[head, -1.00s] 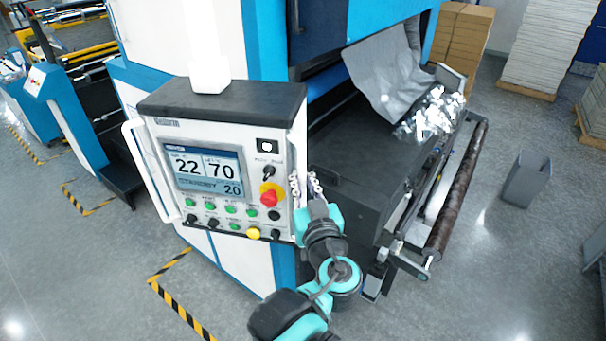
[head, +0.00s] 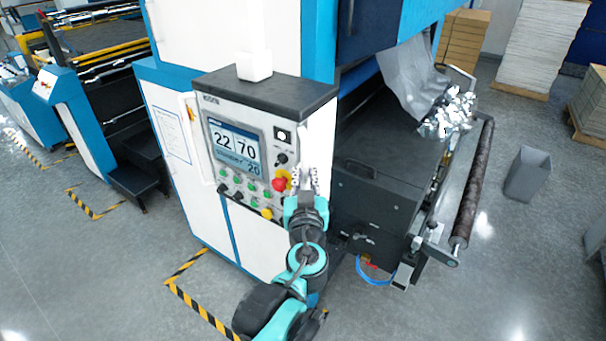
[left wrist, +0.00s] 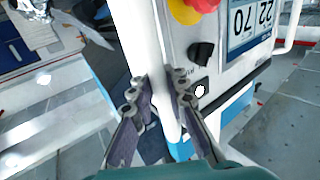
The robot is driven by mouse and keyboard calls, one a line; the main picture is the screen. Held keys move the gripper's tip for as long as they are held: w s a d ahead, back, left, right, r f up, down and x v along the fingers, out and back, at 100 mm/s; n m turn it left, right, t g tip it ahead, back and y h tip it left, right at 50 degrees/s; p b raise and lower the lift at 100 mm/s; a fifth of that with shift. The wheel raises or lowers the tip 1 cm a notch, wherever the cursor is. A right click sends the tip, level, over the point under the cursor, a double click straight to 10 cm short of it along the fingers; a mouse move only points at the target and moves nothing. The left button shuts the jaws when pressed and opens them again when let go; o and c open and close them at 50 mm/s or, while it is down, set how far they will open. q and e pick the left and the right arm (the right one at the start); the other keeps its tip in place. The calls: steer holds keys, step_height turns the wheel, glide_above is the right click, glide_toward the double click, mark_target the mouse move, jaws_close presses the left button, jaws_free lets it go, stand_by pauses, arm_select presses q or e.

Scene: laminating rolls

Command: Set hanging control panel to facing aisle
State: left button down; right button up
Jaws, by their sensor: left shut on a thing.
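The hanging control panel (head: 232,110) is a white box with a dark top, a screen, green buttons, a red knob and a yellow knob. In the head view its front is turned toward the lower left, and its white right side (head: 318,140) shows. My left gripper (head: 303,180) is at its right edge. In the left wrist view the gripper's fingers (left wrist: 162,100) are shut on the panel's white handle bar (left wrist: 145,40). The panel's screen (left wrist: 250,22) and a black knob (left wrist: 200,52) show beside the bar. My right gripper is not in view.
The white and blue machine (head: 240,30) stands behind the panel. A dark unit with a long roller (head: 472,185) is to the right. A grey bin (head: 527,174) stands on the open floor farther right. Yellow-black tape (head: 200,305) marks the floor below the panel.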

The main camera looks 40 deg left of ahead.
arm_select(q)
steer(key=shift+w+d, duration=0.1)
steer(key=shift+d, duration=0.05)
steer(key=c, duration=1.8)
jaws_free()
steer(key=shift+o, duration=0.2)
steer(key=shift+d+r, duration=0.1)
steer(key=shift+s, duration=0.2)
steer(key=shift+s+d, duration=0.2)
steer(key=shift+d, duration=0.05)
steer(key=v, duration=0.6)
steer(key=shift+s+d, duration=0.1)
steer(key=shift+s, duration=0.2)
steer(key=shift+d, duration=0.1)
